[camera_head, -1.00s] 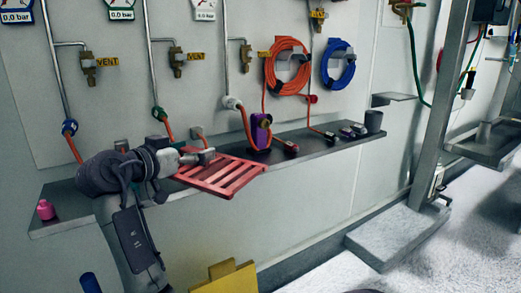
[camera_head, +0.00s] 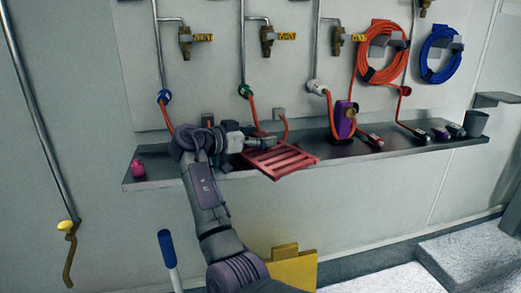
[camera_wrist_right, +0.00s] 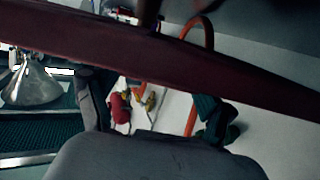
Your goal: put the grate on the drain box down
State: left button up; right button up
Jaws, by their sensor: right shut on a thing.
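The red slatted grate (camera_head: 282,160) is at the front edge of the wall shelf, tilted, with part of it jutting past the edge. My right gripper (camera_head: 250,140) is shut on its left end. In the right wrist view the grate (camera_wrist_right: 150,55) crosses the picture as a dark red bar close to the camera. I cannot tell if it touches the shelf. I cannot make out a drain box in either view. My left gripper is not in view.
The dark shelf (camera_head: 225,172) holds a pink bottle (camera_head: 138,168) at left, a purple device (camera_head: 344,120) and a grey cup (camera_head: 475,123) at right. Orange hoses hang down to it. A yellow object (camera_head: 293,268) and a blue-handled tool (camera_head: 167,250) stand below.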

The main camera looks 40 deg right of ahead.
aim_at(260, 149)
jog(key=shift+f, duration=1.95)
jog(key=o, duration=1.3)
jog(key=shift+o, duration=0.2)
